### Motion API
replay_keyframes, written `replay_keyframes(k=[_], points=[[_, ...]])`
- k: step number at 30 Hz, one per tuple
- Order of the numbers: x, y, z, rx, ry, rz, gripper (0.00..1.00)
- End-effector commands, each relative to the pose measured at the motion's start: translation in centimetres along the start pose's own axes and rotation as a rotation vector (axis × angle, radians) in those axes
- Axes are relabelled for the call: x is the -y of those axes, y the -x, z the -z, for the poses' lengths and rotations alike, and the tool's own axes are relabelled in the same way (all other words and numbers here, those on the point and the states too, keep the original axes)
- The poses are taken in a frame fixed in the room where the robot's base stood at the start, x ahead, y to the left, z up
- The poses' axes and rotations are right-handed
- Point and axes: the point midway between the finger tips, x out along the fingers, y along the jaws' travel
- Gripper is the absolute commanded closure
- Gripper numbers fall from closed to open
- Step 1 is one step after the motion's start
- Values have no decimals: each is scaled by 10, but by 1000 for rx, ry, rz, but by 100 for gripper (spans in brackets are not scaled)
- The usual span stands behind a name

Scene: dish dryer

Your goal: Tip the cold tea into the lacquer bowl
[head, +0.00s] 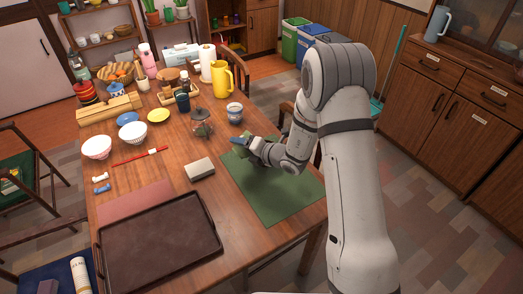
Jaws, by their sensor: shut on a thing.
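My gripper (244,146) is low over the green mat (282,187), at its far left part. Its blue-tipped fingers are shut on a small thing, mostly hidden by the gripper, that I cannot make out. A blue-and-white cup (235,112) stands upright just beyond the gripper, apart from it; its contents are not clear. A red-and-black vessel (87,92) at the far left looks like lacquerware; I cannot tell if it is the lacquer bowl. No tea is clearly visible.
A dark glassy pot (202,125) stands left of the cup, and a yellow pitcher (223,79) behind it. Two pale bowls (97,147) stand left. A large brown tray (158,243) fills the near left. The mat's near part is clear.

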Motion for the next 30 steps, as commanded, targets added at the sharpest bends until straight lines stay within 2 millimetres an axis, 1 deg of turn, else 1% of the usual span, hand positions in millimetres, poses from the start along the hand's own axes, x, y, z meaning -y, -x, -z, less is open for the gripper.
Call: replay_keyframes(k=[30], points=[[2, -2, 3, -24, -98, -45, 68]])
